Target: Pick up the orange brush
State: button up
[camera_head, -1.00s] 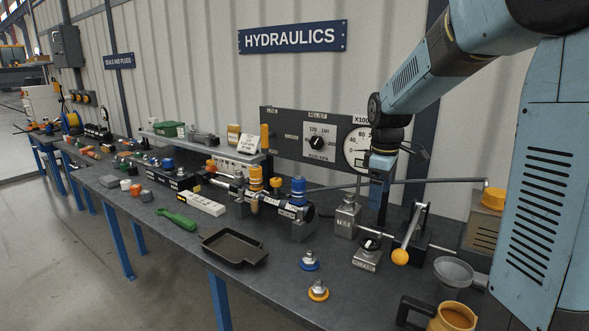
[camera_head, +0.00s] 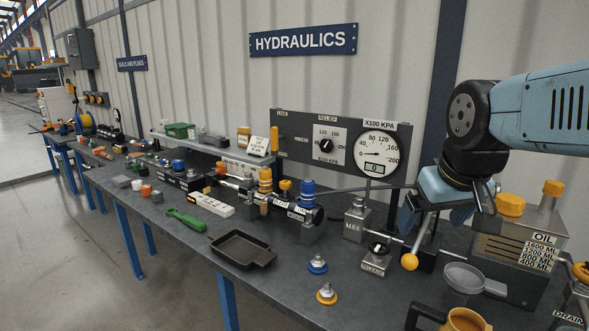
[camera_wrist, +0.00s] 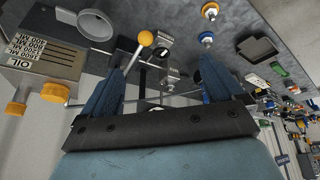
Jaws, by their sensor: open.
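I cannot pick out an orange brush for certain. A small orange item (camera_head: 98,150) lies far down the bench at the left in the head view, too small to tell its shape. My gripper (camera_head: 436,212) is over the right part of the bench, near a lever with a yellow ball knob (camera_head: 409,262). It is far from the orange item. In the wrist view, my gripper (camera_wrist: 160,76) has its two blue fingers spread apart with nothing held between them. The yellow knob (camera_wrist: 145,38) shows beyond them.
The pressure gauge panel (camera_head: 300,150) stands behind the bench. An oil tank (camera_head: 520,240), a funnel (camera_head: 463,277) and a mug (camera_head: 465,320) are at the right. A black tray (camera_head: 240,249) and a green-handled tool (camera_head: 186,221) lie near the front edge.

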aim_at(105, 156)
jog(key=k, duration=1.3)
jog(key=u, duration=0.25)
jog(key=i, duration=0.65)
jog(key=u, duration=1)
jog(key=i, duration=1)
jog(key=u, duration=0.85)
jog(key=i, duration=2.2)
jog(key=z, duration=0.35)
jog(key=i, duration=1.05)
jog(key=z, duration=0.65)
jog(key=i, duration=0.55)
jog(key=z, duration=0.3)
